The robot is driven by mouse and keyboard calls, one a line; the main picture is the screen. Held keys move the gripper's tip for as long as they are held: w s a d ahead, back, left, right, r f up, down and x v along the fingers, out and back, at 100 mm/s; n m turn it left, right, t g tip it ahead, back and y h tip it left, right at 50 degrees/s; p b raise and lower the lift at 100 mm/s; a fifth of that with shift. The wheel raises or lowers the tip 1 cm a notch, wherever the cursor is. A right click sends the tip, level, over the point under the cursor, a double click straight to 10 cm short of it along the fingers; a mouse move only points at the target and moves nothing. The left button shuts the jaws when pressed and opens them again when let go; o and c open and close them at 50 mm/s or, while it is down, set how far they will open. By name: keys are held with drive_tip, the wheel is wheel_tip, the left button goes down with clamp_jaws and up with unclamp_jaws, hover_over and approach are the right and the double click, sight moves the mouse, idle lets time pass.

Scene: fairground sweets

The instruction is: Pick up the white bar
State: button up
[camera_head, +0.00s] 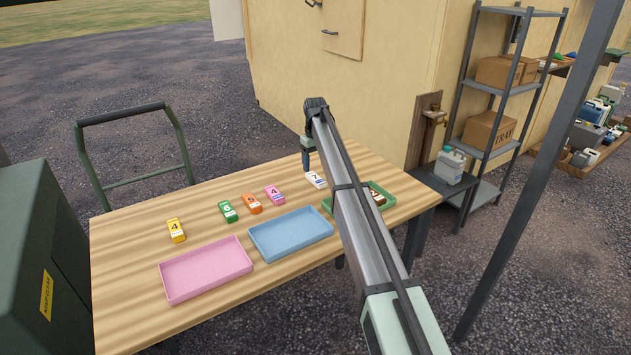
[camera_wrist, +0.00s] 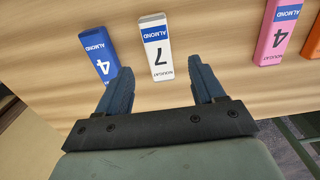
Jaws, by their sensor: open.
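The white bar (camera_head: 316,180) lies on the wooden table, with a blue band and a 7. It also shows in the wrist view (camera_wrist: 157,48), labelled ALMOND NOUGAT. My gripper (camera_head: 307,160) is over the table's far side at the bar, its fingers partly hidden by my arm. In the wrist view my gripper (camera_wrist: 160,78) is open and empty. The bar's near end lies in the gap between the fingertips, with most of it beyond them. I cannot tell the fingertips' height above the table.
A blue bar (camera_wrist: 99,52) lies close by the left finger. Pink (camera_head: 274,194), orange (camera_head: 252,202), green (camera_head: 228,211) and yellow (camera_head: 176,230) bars lie on the table. Pink (camera_head: 207,285) and blue (camera_head: 290,250) trays look empty. A green tray (camera_head: 388,190) holds a brown bar (camera_head: 378,198).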

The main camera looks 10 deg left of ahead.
sight(315, 177)
drive_tip(key=shift+w+f, duration=0.1)
drive_tip(key=shift+f, duration=2.7)
drive_tip(key=c, duration=1.2)
drive_tip(key=shift+o, duration=0.2)
drive_tip(key=shift+r, duration=0.1)
